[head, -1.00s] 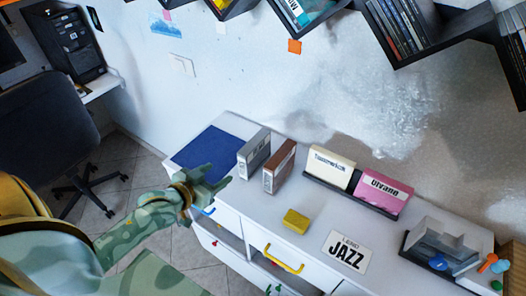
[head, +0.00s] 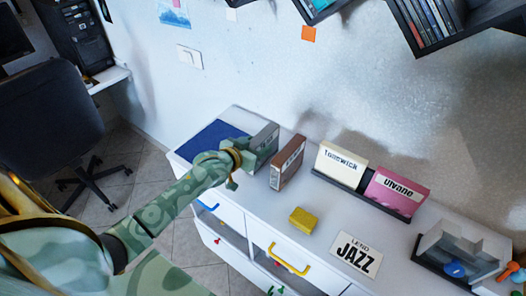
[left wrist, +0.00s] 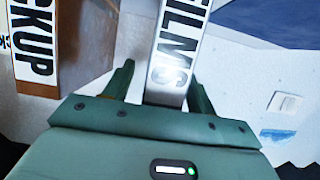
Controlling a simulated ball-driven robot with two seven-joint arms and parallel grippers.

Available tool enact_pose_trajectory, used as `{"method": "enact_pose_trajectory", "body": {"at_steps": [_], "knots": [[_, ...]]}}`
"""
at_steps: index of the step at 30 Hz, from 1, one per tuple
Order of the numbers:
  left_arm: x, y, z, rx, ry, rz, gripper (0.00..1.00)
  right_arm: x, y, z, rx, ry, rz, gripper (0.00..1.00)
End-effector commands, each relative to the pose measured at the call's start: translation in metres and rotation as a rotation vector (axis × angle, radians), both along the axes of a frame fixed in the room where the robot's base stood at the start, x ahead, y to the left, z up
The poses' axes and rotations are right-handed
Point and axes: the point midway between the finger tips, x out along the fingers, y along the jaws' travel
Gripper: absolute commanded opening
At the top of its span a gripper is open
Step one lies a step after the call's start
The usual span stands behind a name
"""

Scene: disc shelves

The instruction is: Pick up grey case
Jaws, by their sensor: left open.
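The grey case (head: 266,142) stands upright on the white cabinet, at the right edge of the blue mat. In the left wrist view its spine (left wrist: 179,55) reads "FILMS" and lies between my two fingers. My left gripper (head: 241,157) is at the near side of the case, covering its lower left part. In the left wrist view the left gripper (left wrist: 163,82) is open, one finger on each side of the spine, with a gap on the left; contact on the right is unclear. My right gripper is out of view.
A brown case (head: 288,163) stands close to the right of the grey one; its spine (left wrist: 38,45) shows at the wrist view's left. A yellow block (head: 302,220), a JAZZ card (head: 356,254), and cream (head: 340,165) and pink (head: 398,192) cases stand or lie further right.

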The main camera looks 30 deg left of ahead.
Motion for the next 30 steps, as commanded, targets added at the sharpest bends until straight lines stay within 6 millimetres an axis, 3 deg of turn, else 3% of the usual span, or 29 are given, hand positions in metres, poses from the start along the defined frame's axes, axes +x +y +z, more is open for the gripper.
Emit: {"method": "enact_pose_trajectory", "body": {"at_steps": [4, 10, 16, 25, 30], "knots": [[0.012, -0.001, -0.006, 0.000, 0.001, 0.000, 0.56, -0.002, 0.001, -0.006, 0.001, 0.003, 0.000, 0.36], [0.012, -0.001, -0.005, 0.000, 0.001, 0.000, 0.56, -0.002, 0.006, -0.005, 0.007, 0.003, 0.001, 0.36], [0.011, -0.001, -0.005, 0.000, 0.001, 0.000, 0.02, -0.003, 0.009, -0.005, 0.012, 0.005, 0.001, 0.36], [0.012, -0.001, -0.003, 0.001, 0.000, 0.001, 0.02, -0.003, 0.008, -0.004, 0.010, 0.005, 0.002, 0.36], [0.012, -0.001, 0.013, 0.001, -0.003, 0.000, 0.02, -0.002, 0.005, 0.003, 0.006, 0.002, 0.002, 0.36]]}}
